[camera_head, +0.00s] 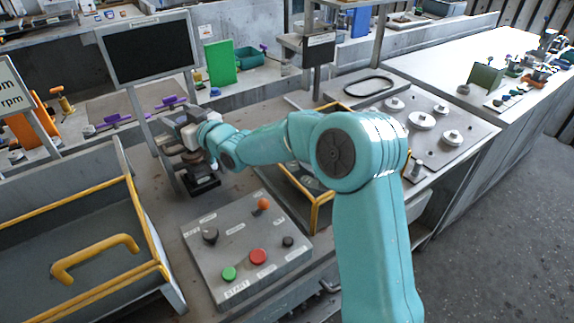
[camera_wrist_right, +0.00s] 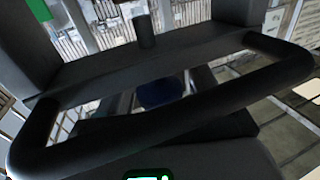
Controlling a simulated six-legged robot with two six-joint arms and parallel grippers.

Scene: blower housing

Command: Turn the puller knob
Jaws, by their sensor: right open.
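My right arm reaches across the bench from the right in the head view. Its pale gripper (camera_head: 184,130) is open at the small bench fixture with a dark base (camera_head: 204,187), behind the control box. The upper part of this fixture, with a brownish piece (camera_head: 188,158), is close to the gripper and partly hidden by it. I cannot make out the puller knob clearly, nor whether the jaws surround or touch anything. The right wrist view is filled by a dark looped bar (camera_wrist_right: 150,130) and dark blocks; I cannot tell what they belong to. My left gripper is not in view.
A grey control box (camera_head: 245,250) with red, green, orange and black controls stands in front of the fixture. A monitor (camera_head: 150,50) on a post rises behind. A tray with yellow rails (camera_head: 72,222) is at left. A plate with round knobs (camera_head: 420,120) lies at right.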

